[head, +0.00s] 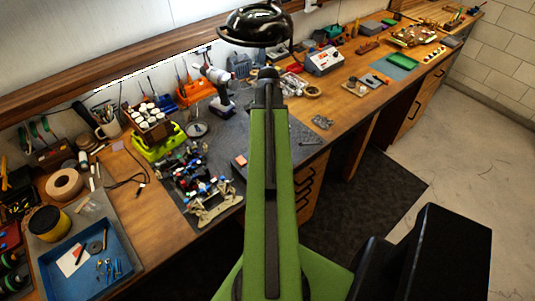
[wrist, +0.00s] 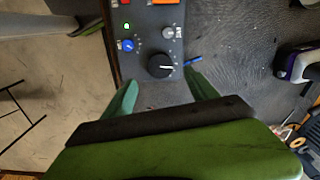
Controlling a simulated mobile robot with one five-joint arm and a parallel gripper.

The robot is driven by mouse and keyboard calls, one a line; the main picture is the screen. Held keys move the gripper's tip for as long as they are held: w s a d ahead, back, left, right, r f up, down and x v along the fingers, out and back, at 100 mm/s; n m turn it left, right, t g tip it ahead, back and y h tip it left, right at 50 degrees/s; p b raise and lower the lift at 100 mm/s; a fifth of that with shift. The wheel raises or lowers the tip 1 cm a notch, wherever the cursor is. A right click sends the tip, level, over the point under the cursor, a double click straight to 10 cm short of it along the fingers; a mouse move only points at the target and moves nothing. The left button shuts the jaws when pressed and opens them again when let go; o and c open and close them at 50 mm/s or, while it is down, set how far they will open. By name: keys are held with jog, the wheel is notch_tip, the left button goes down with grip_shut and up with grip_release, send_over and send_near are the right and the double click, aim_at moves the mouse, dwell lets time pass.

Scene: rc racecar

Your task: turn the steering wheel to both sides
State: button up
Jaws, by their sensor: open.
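A grey control box (wrist: 150,22) shows at the top of the wrist view. Its large round black knob (wrist: 159,66) has a pale pointer mark; it is the most wheel-like control I see. My gripper (wrist: 162,90) is open, with one green finger on each side just below the knob, and nothing shows between them. I cannot tell whether a finger touches the box. In the head view my green arm hides the gripper. A box edge with an orange patch (head: 240,161) shows left of the arm. The race car chassis (head: 210,197) sits on the dark mat.
The box also has a blue knob (wrist: 128,45), a small grey knob (wrist: 168,33) and a green light (wrist: 127,26). A drill (head: 220,95) stands on the bench behind. A blue tray (head: 75,262) lies at front left. The dark mat (wrist: 235,50) right of the box is mostly clear.

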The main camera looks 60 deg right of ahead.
notch_tip(320, 180, down, 7)
jog(key=b, duration=0.5)
jog(key=shift+f+b, duration=0.1)
jog(key=shift+b, duration=0.2)
jog(key=shift+c, duration=0.2)
jog(key=c, duration=1.2)
jog(key=shift+a, duration=0.1)
jog(key=shift+c, duration=0.6)
